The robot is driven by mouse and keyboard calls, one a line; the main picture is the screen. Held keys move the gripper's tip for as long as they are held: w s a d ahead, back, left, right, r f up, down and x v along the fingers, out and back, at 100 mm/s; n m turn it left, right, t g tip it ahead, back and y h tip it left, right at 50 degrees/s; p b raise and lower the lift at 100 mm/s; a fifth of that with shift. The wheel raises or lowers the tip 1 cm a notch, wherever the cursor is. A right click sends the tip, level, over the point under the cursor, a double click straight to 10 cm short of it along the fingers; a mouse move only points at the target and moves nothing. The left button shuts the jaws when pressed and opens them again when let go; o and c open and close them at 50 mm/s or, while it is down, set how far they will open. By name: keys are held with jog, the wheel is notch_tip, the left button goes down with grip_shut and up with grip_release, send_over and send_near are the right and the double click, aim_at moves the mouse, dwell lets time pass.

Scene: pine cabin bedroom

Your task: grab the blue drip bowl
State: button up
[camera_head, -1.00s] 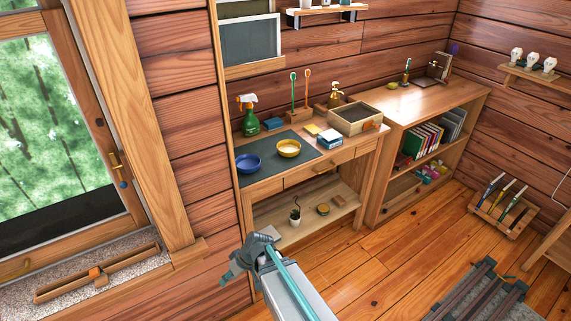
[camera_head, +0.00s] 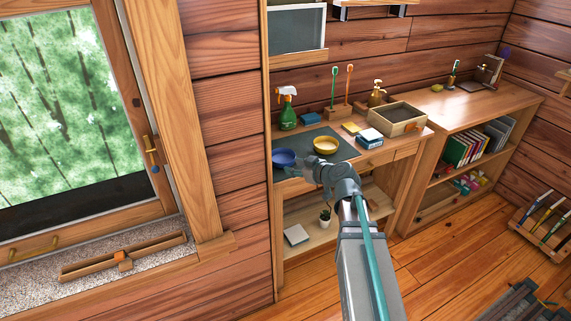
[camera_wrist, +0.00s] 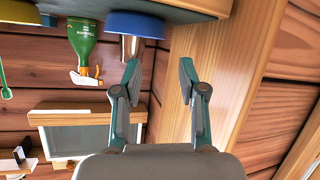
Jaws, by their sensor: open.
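The blue drip bowl (camera_head: 284,157) sits at the left front of the dark mat (camera_head: 306,139) on the wooden desk. My gripper (camera_head: 303,168) is at the desk's front edge, just right of the bowl in the head view. In the wrist view, which looks upside down, the blue bowl (camera_wrist: 134,24) is at the top, beyond the fingertips and towards the left finger. My gripper (camera_wrist: 159,72) is open there, with nothing between its fingers. The bowl appears apart from both fingers.
A yellow bowl (camera_head: 325,145) sits right of the blue one. A green spray bottle (camera_head: 287,108) stands behind it. A wooden post (camera_wrist: 205,85) is close to the right finger in the wrist view. A shallow box (camera_head: 398,119) is at the desk's right.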

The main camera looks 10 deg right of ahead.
aim_at(277, 164)
jog(key=x, duration=0.4)
jog(key=shift+w+r+p, duration=0.25)
jog(key=shift+w+p, duration=0.15)
jog(key=shift+w, duration=0.05)
jog(key=shift+a+p+x, duration=0.1)
jog(key=shift+p+x, duration=0.3)
jog(key=shift+x, duration=1.15)
jog(key=shift+a+p+x, duration=0.15)
jog(key=shift+p+x, duration=0.25)
jog(key=shift+x, duration=1.1)
jog(key=shift+s+f, duration=0.2)
jog(key=shift+s, duration=0.05)
grip_shut()
